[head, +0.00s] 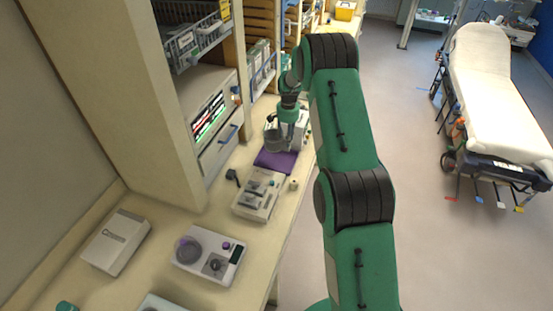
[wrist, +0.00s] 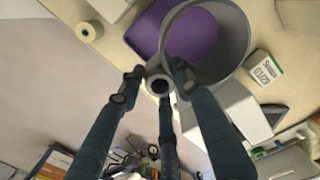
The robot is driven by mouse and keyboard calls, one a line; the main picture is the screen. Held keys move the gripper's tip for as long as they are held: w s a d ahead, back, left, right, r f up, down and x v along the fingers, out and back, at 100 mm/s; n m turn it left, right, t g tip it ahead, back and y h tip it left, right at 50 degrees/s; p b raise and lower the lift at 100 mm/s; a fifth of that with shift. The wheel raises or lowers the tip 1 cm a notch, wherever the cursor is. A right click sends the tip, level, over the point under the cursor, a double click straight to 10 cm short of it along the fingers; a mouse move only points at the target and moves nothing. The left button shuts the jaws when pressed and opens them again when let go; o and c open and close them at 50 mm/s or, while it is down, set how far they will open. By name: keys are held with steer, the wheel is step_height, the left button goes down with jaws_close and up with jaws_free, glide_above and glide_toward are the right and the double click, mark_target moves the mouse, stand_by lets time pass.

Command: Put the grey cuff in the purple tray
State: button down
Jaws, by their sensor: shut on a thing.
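The grey cuff (head: 273,139) is a wide open ring. In the wrist view the cuff (wrist: 242,35) shows at the top, with a small round grey stub between my fingertips. My gripper (head: 284,125) is shut on it; the fingers of my gripper (wrist: 158,86) close around that stub. The purple tray (head: 276,162) lies on the counter below and in front of the cuff in the head view. In the wrist view the purple tray (wrist: 146,32) shows beside the ring and through it. I cannot tell the exact height of the cuff above the tray.
A light grey device (head: 258,195) sits in front of the tray, with a small cream roll (head: 293,185) near the counter edge. A white box (head: 301,133) stands behind the cuff. Shelves (head: 200,42) rise on the left. A stretcher (head: 490,75) stands across the floor.

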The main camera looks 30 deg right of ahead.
steer(key=shift+d, duration=0.4)
steer(key=shift+f, duration=0.1)
steer(key=p, duration=0.1)
glide_above(287, 163)
steer(key=shift+f, duration=3.1)
steer(key=shift+f+p, duration=0.35)
steer(key=shift+f, duration=1.5)
steer(key=shift+f, duration=0.15)
steer(key=c, duration=1.2)
jaws_free()
